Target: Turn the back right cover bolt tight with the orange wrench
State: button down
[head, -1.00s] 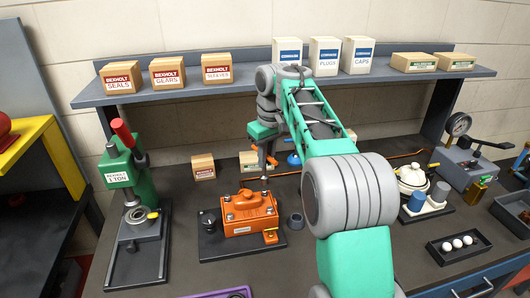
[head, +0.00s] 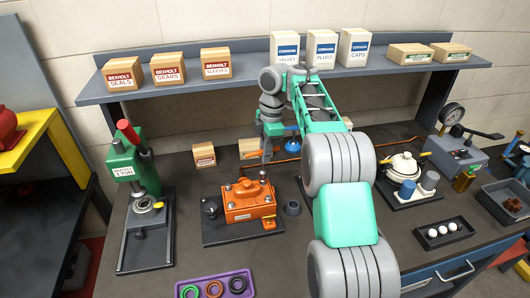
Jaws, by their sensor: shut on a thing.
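The orange motor cover (head: 250,206) sits on a dark base plate (head: 215,235) at the middle of the bench, with grey bolts at its corners. A thin grey shaft (head: 263,170) points down from the gripper to the back right bolt (head: 263,181). Whether its tip touches or sits on the bolt is too small to tell.
A green press (head: 130,172) stands at left. A purple tray (head: 208,280) with rings lies in front. A grey cup (head: 292,208) stands right of the cover. A small box (head: 204,155) is behind. A black tray (head: 440,239) with white balls lies at right.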

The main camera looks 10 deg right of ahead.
jog(key=shift+f, duration=0.1)
dwell(0.3)
jog(key=shift+f+b, duration=1.1)
jog(key=shift+b, duration=0.15)
